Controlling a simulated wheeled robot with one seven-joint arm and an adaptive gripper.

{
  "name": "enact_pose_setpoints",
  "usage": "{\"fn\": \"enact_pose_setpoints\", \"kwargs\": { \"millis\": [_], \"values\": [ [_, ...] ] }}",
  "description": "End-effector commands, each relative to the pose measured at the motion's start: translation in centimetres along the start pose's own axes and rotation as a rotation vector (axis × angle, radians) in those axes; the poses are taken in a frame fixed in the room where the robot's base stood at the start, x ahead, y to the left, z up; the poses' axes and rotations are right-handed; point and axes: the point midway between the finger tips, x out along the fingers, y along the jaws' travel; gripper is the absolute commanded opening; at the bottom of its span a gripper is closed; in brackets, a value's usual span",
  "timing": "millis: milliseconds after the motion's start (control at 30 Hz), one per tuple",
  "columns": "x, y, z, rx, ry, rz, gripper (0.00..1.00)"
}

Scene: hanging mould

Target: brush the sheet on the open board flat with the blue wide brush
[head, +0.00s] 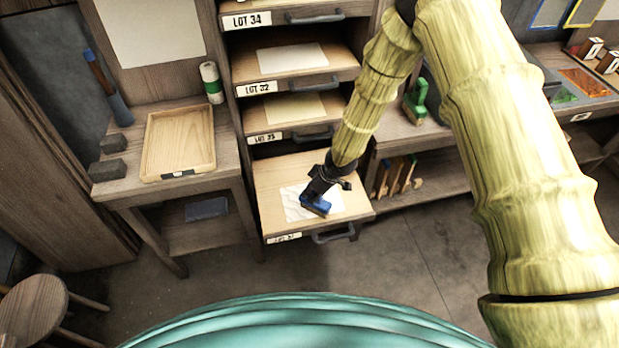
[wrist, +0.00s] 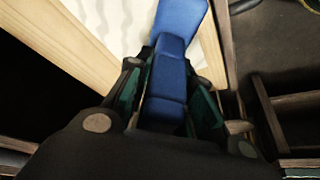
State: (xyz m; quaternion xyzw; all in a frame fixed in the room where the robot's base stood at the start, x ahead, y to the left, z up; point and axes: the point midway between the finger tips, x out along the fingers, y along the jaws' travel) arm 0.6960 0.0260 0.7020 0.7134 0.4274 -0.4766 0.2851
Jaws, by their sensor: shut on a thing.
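My gripper (head: 324,184) is shut on the blue wide brush (head: 315,204) and points down over the lowest pulled-out board (head: 270,187). A white sheet (head: 296,207) lies on that board, and the brush head is over or on its right part; I cannot tell if it touches. In the wrist view the brush (wrist: 172,62) runs up between the two fingers (wrist: 165,100), with its wide end over the sheet (wrist: 120,22). The sheet looks wavy there. The brush and gripper hide part of the sheet.
Drawers with sheets rise above the open board, labelled LOT 34 (head: 252,20) and LOT 32 (head: 257,88). A side table with a wooden tray (head: 180,172) stands at left. A shelf with a green-handled tool (head: 416,98) is at right. A stool (head: 35,308) stands at lower left.

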Motion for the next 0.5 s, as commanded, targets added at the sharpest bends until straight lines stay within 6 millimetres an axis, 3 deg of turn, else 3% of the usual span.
{"fn": "enact_pose_setpoints", "kwargs": {
  "millis": [500],
  "values": [
    [-1.2, 1.7, 2.4, -0.013, -0.001, -0.006, 0.0]
  ]
}}
